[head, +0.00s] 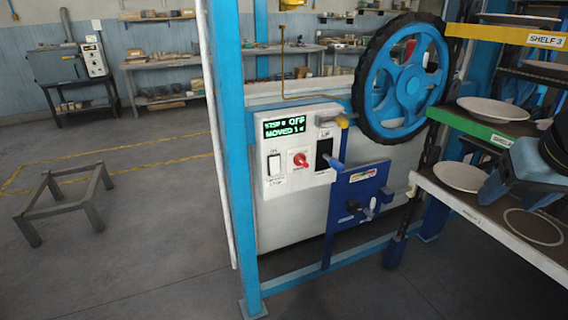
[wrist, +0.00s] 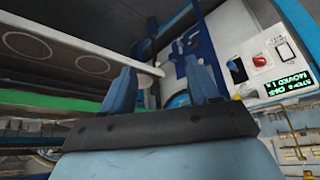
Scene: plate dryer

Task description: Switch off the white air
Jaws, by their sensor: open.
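A white control panel (head: 262,190) is fixed to the blue frame, with a green-lit display (head: 286,126) above its controls. A white rocker switch (head: 274,165) is at the panel's left, a red knob (head: 300,160) in the middle and a black switch (head: 324,154) at the right. The small labels are too blurred to read. My gripper (head: 490,188) is at the right edge, by the shelves and well right of the panel. In the wrist view my gripper (wrist: 160,68) is open, and the panel shows upside down at the right.
Shelves with white plates (head: 462,177) stand at the right, close to my gripper. A blue handwheel (head: 404,84) and a dark blue box with a lever (head: 358,192) lie between panel and shelves. A low metal stand (head: 66,200) is on the open floor at left.

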